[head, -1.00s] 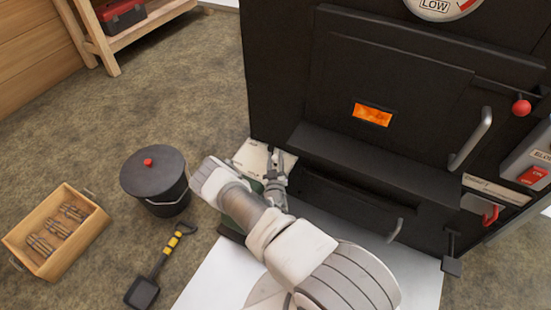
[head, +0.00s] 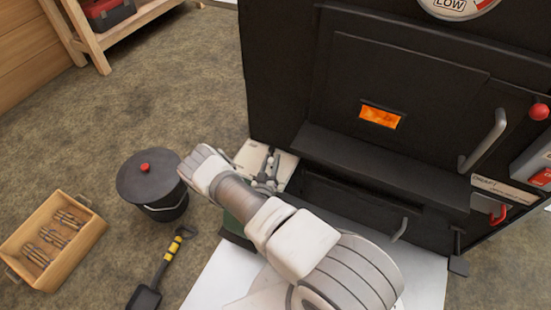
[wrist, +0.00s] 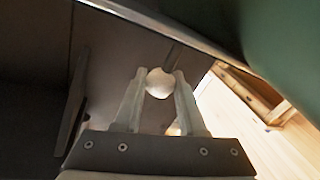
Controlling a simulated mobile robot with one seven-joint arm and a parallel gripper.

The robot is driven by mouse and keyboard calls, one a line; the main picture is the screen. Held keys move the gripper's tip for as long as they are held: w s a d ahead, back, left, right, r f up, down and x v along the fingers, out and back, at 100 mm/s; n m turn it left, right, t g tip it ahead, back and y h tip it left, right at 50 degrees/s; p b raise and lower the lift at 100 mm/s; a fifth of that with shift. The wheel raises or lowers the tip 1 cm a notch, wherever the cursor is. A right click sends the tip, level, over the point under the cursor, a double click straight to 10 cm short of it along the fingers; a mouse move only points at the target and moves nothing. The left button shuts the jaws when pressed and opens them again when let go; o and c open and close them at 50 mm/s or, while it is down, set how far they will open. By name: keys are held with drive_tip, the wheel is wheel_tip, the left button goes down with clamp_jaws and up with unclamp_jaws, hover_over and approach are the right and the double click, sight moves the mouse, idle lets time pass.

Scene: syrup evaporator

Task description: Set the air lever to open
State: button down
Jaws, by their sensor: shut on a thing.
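In the wrist view, a pale round knob (wrist: 159,84) on a short dark rod sits between the two fingertips of my gripper (wrist: 158,88). The gripper is shut on this knob, which looks like the end of the air lever. In the head view my gripper (head: 267,170) is low at the left corner of the black evaporator (head: 340,160), beside a pale label plate (head: 249,152). My arm covers part of that corner, and the plate's lettering is too small to read. I cannot tell the lever's setting.
A lidded black bucket (head: 150,180), a small shovel (head: 160,270) and a wooden crate (head: 88,238) stand or lie on the floor at left. A drawer handle (head: 400,229) and red handle (head: 498,214) are on the evaporator front. Open floor lies behind the bucket.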

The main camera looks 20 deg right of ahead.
drive_tip(key=shift+w+a, duration=0.15)
drive_tip(key=shift+c, duration=2.4)
unclamp_jaws()
drive_tip(key=shift+s+a, duration=0.1)
drive_tip(key=shift+s, duration=0.2)
